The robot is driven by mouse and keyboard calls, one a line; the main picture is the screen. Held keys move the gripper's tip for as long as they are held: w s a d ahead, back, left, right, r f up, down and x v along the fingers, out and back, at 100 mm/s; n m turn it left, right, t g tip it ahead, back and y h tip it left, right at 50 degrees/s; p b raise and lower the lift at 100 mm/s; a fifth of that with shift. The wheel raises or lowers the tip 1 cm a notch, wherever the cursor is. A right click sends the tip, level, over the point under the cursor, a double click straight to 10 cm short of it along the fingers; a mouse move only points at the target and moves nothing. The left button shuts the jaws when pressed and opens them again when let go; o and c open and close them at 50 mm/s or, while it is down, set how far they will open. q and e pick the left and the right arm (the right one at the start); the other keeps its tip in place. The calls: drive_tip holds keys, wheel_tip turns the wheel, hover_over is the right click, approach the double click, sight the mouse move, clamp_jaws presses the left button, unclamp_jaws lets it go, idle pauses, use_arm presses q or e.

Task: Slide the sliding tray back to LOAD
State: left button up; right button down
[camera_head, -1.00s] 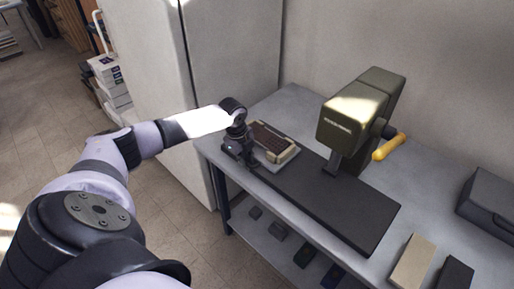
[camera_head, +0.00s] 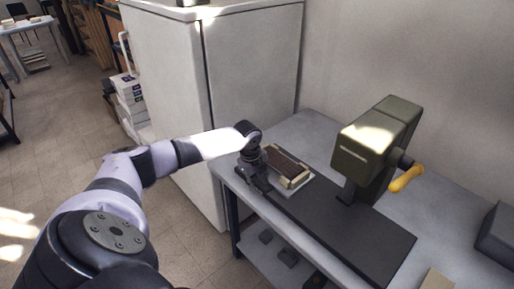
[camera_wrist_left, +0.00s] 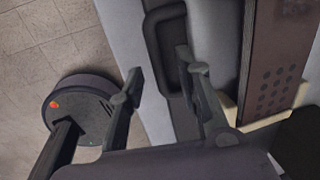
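The sliding tray (camera_head: 303,186) is a light grey plate at the left end of a long dark track (camera_head: 345,226). A brown and cream block (camera_head: 285,168) lies on it. My left gripper (camera_head: 262,184) is at the tray's near left side in the head view. In the left wrist view the gripper (camera_wrist_left: 160,88) is open. A dark loop handle (camera_wrist_left: 152,40) is close ahead, near the right finger; I see no grip on it. The block's perforated brown face (camera_wrist_left: 283,75) shows at the right. My right gripper is not in view.
An olive press (camera_head: 375,145) with a yellow handle (camera_head: 406,178) stands over the track, right of the tray. A grey cabinet (camera_head: 255,70) is behind my left arm. A grey box (camera_head: 498,235) stands on the table at right. Small dark items lie on the lower shelf (camera_head: 260,260).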

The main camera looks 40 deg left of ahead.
use_arm(q)
wheel_tip(320, 180, up, 12)
drive_tip(key=s, duration=0.2)
drive_tip(key=shift+f, duration=0.2)
idle(0.4)
